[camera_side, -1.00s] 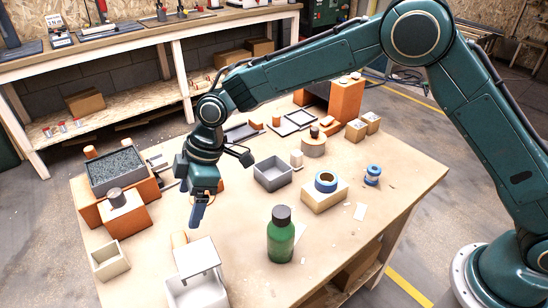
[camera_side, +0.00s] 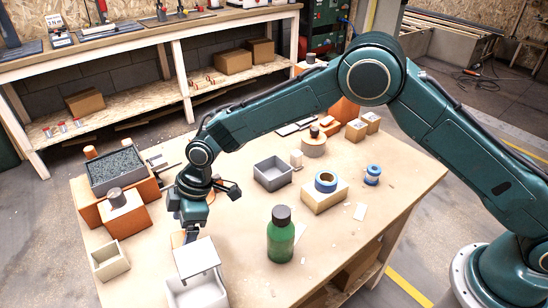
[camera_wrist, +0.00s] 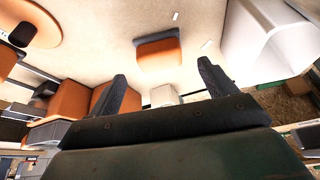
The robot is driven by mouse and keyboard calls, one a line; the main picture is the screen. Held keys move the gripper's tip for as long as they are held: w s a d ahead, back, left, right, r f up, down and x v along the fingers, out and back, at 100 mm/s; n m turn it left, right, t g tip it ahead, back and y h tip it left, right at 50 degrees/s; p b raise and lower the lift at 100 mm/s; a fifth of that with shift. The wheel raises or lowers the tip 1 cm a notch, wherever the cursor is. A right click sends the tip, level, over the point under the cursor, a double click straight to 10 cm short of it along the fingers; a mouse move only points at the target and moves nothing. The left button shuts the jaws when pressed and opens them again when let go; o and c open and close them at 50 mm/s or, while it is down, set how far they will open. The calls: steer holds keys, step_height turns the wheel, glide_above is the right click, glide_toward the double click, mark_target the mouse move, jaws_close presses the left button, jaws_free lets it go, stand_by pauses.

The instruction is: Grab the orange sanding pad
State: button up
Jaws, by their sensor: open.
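The orange sanding pad (camera_wrist: 158,54) lies on the tabletop in the wrist view, with an orange face and a dark grey edge. It appears just beyond and between my fingertips. My gripper (camera_wrist: 162,70) is open, with nothing between its fingers. In the side view my gripper (camera_side: 190,235) points down low over the table, behind the white box. There only a tan-orange sliver shows beside the fingers; the rest is hidden.
The white box with a raised lid (camera_side: 196,258) stands close in front of my gripper. A small beige open box (camera_side: 109,260) and an orange block (camera_side: 126,215) are to the left. A green bottle (camera_side: 281,240) stands to the right, with a grey tray (camera_side: 272,175) behind.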

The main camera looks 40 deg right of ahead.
mark_target(179, 241)
steer(key=shift+x, duration=2.5)
steer(key=c, duration=1.1)
steer(key=shift+r, duration=0.15)
step_height(179, 241, up, 20)
steer(key=shift+f, duration=0.15)
